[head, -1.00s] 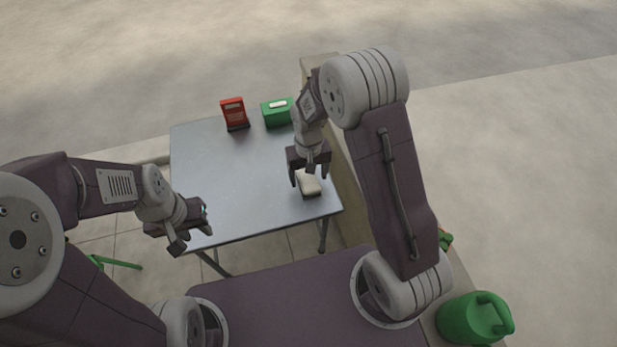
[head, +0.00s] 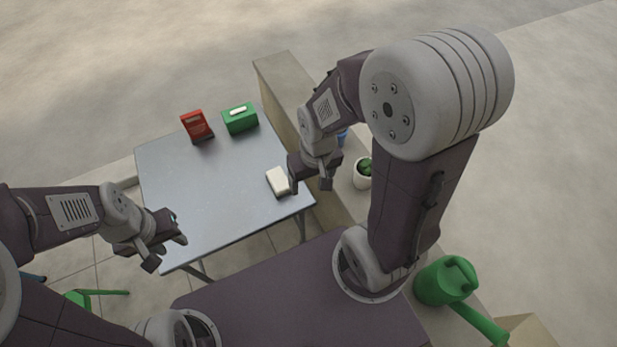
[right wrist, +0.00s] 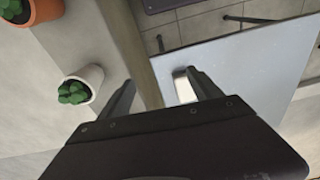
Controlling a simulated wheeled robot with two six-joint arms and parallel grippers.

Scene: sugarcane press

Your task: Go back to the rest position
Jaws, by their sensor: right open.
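My right gripper (head: 310,184) is open and empty. In the head view it is just right of the white block and overlaps the table's right edge. In the right wrist view its two fingers (right wrist: 163,92) are spread, with nothing between them but the wall and table edge behind. The white block with a dark base (head: 278,181) lies on the grey table (head: 215,185) near its right edge; it also shows in the right wrist view (right wrist: 183,88), partly behind a finger. My left gripper (head: 166,247) is at the table's front left corner, its fingers apart and empty.
A red box (head: 197,124) and a green box (head: 239,118) stand at the table's back. A low wall (head: 285,90) runs along the right side, with a potted cactus (head: 362,178) and a green watering can (head: 446,280). A green stool (head: 98,294) stands at lower left.

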